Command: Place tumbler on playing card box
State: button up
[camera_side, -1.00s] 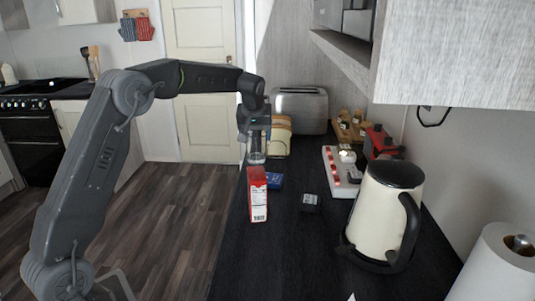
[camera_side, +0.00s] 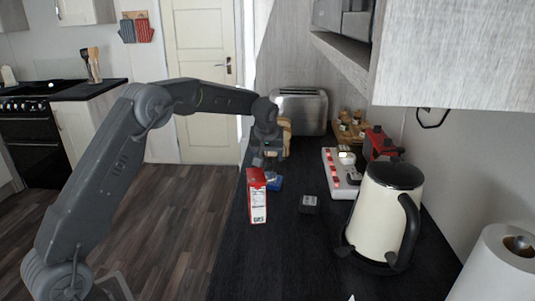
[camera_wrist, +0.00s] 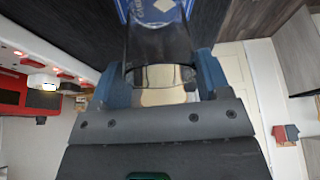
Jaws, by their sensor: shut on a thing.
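The tumbler (camera_wrist: 160,45) is clear glass and sits between the blue fingers of my gripper (camera_wrist: 161,75) in the wrist view. My gripper is shut on it. In the side view my gripper (camera_side: 269,154) is just above the blue playing card box (camera_side: 275,183), and the tumbler is mostly hidden there. The card box (camera_wrist: 158,11) also shows at the top of the wrist view, right at the far end of the tumbler. I cannot tell whether the tumbler touches the box.
A red and white carton (camera_side: 257,197) stands close in front of the card box. A small dark box (camera_side: 309,204) lies to the right. A white power strip (camera_side: 337,172), a cream kettle (camera_side: 386,215) and a toaster (camera_side: 299,110) stand around. The counter's front middle is clear.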

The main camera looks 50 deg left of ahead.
jog(key=o, duration=1.5)
jog(key=shift+f, duration=0.1)
jog(key=v, duration=1.3)
jog(key=s+d+r+m, duration=0.2)
jog(key=s+d+r, duration=0.25)
jog(key=s, duration=0.35)
jog(key=s+d+f+m+h, duration=0.1)
jog(key=s+d+f+m, duration=0.1)
jog(key=s, duration=0.6)
jog(key=s+d+f+m+t+h, duration=0.1)
jog(key=s+d+f+m, duration=0.1)
jog(key=s+d, duration=0.3)
jog(key=s+d+f+m+t+h, duration=0.1)
jog(key=s+d+f+m, duration=0.1)
jog(key=s, duration=1.1)
jog(key=shift+d+f+m, duration=0.35)
jog(key=shift+d+m, duration=0.15)
jog(key=shift+d, duration=0.15)
jog(key=shift+s, duration=0.1)
